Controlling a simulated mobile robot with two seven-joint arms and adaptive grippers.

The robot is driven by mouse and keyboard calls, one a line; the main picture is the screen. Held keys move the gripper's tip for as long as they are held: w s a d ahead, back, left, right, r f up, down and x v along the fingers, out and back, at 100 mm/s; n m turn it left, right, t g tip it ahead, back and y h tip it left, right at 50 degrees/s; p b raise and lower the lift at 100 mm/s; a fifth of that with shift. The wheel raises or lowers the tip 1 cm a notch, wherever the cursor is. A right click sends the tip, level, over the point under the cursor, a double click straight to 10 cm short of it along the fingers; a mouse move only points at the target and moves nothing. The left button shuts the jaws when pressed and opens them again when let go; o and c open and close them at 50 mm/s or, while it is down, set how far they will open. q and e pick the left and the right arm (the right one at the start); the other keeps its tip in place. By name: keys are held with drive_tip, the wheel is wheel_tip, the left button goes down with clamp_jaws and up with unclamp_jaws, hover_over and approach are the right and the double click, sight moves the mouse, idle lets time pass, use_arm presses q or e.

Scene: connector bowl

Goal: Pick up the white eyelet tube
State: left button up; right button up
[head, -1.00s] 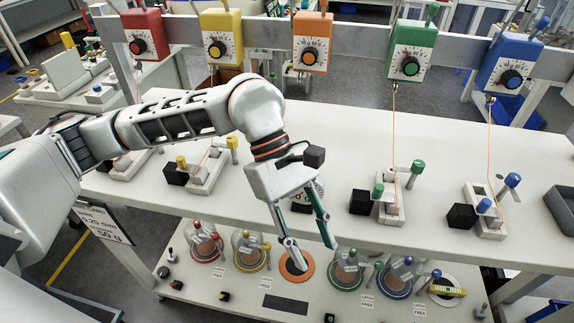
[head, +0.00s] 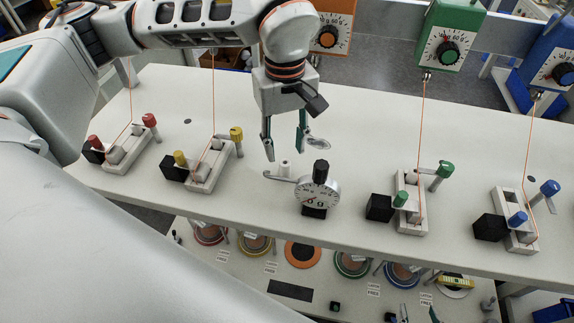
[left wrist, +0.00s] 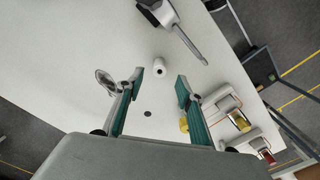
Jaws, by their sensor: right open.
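The white eyelet tube (head: 285,168) is a small upright cylinder on the white bench, just behind the thin arm of the round dial gauge (head: 317,190). It also shows in the left wrist view (left wrist: 159,67), beyond the fingertips and near the line between them. My left gripper (head: 285,146) is open and empty, pointing down above the bench, slightly behind the tube. Its two teal-lined fingers (left wrist: 167,84) do not touch the tube. Only two dark fingertips of my right gripper (head: 419,313) show at the bottom edge; it is open, and the rest is out of view.
A clear round lens (head: 318,143) is close to the left gripper's right finger. White fixtures with red, yellow (head: 212,167), green (head: 411,203) and blue (head: 516,220) knobs stand either side, with thin cords rising from them. Spools sit on the lower shelf (head: 230,270).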

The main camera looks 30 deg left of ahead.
sight(285, 163)
use_arm(q)
drive_tip(key=shift+f, duration=0.4)
wheel_tip(285, 163, down, 3)
drive_tip(key=shift+f+p, duration=0.1)
drive_tip(key=shift+p, duration=0.3)
drive_tip(key=shift+f, duration=0.65)
use_arm(e)
drive_tip(key=shift+w+a+r, duration=0.1)
drive_tip(key=shift+w+r, duration=0.2)
drive_tip(key=shift+r, duration=0.35)
use_arm(q)
drive_tip(key=shift+c, duration=0.4)
drive_tip(key=shift+w, duration=0.1)
clamp_jaws()
use_arm(e)
drive_tip(key=shift+s+f, duration=0.2)
drive_tip(key=shift+f, duration=0.05)
